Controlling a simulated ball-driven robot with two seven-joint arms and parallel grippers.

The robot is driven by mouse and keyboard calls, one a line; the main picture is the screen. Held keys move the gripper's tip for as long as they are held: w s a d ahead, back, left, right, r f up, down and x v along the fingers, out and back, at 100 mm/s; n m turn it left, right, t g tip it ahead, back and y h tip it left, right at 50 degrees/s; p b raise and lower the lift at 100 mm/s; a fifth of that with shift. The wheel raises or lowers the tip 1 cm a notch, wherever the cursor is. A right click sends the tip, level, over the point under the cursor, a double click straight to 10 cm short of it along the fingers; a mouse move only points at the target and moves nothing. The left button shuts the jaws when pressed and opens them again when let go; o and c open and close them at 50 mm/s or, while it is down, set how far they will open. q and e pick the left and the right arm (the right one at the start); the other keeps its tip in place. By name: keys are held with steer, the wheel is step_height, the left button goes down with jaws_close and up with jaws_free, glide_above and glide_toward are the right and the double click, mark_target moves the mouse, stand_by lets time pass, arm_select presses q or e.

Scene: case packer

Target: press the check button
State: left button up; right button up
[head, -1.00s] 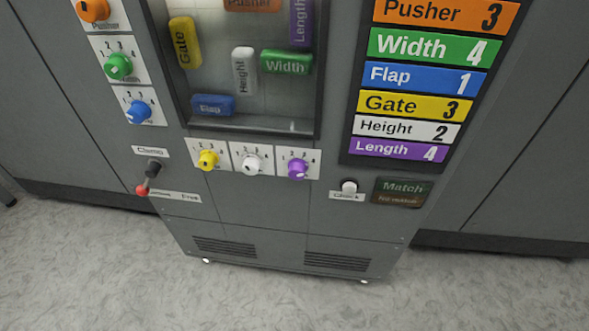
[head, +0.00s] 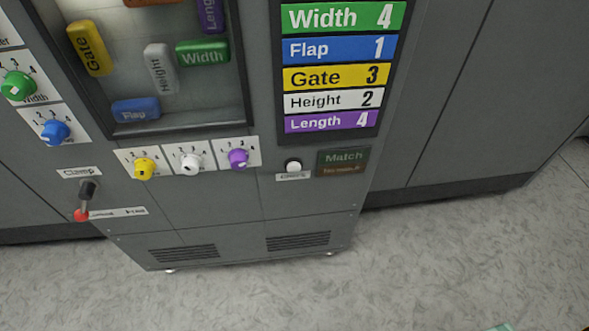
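The check button (head: 293,165) is a small white round button on the grey cabinet front, above a small white label. It sits right of the purple knob (head: 238,158) and left of the dark Match panel (head: 342,161). The panel shows a green upper line and a brownish lower line, and neither looks brightly lit. Neither of my grippers shows in the head view.
Green, blue, yellow and white knobs sit around a window (head: 160,70) with coloured labelled blocks. A lever with a red end (head: 81,214) is at lower left. A board (head: 335,75) lists settings. The speckled floor (head: 420,265) in front is mostly clear.

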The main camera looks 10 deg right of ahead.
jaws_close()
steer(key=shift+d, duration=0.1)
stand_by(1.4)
